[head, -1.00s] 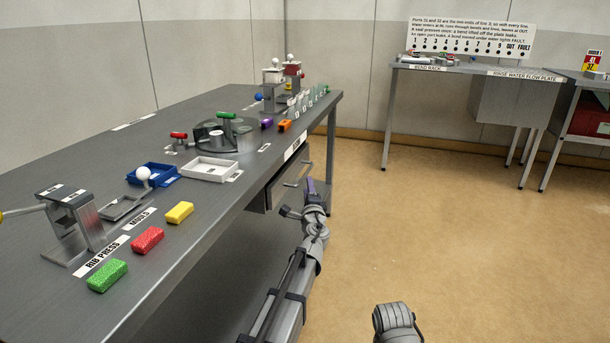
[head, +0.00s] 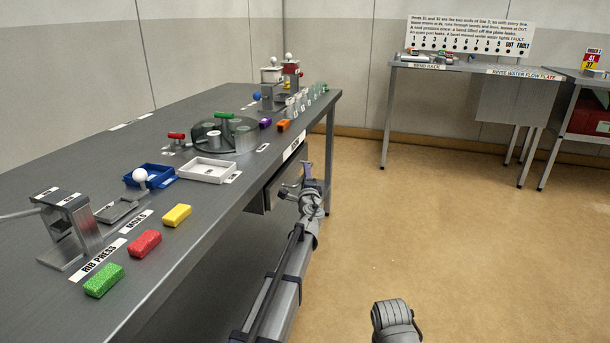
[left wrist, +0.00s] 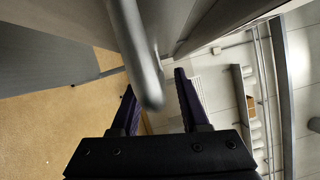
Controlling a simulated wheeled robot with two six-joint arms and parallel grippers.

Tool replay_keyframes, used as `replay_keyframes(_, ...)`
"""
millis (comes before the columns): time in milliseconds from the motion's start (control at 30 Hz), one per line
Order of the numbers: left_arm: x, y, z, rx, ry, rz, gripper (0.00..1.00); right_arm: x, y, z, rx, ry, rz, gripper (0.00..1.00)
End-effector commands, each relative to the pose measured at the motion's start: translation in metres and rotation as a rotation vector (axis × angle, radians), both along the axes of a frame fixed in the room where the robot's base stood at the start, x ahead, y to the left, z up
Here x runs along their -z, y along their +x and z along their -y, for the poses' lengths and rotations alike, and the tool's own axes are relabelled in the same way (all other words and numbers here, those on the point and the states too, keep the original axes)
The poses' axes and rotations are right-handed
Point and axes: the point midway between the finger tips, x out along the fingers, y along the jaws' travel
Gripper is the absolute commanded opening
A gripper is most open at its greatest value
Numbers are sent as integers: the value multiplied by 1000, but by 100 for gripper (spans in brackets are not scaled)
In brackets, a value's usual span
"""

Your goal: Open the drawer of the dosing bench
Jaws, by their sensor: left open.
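The dosing bench (head: 235,210) is a long dark grey table on the left. Its drawer (head: 268,187) is a grey box front below the tabletop edge, under a white label, and looks shut. My left gripper (head: 297,180) is at the drawer front, with purple fingers, and covers most of the handle. In the left wrist view, the handle (left wrist: 140,60) is a rounded grey bar reaching down between the open fingers (left wrist: 155,98). The fingers are apart, and I cannot tell whether either touches the bar. My right gripper is out of view; only a grey part of my right arm shows at the bottom.
On the bench stand a rib press (head: 70,228), coloured blocks (head: 144,243), a blue tray (head: 150,176), a white tray (head: 207,170) and a round dark fixture (head: 212,137). The floor (head: 430,220) right of the bench is clear. A second bench (head: 440,68) stands at the back.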

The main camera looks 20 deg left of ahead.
Motion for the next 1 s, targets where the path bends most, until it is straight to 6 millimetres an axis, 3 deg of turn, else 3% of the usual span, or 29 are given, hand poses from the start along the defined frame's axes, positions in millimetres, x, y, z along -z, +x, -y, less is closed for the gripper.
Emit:
replay_keyframes(267, 0, 3, -1, 0, 0, 0, 45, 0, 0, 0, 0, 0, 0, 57)
replay_keyframes(667, 0, 2, -1, -1, 0, 0, 0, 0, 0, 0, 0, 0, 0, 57)
replay_keyframes(1000, 0, 2, -1, -1, 0, 0, 0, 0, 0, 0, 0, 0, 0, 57)
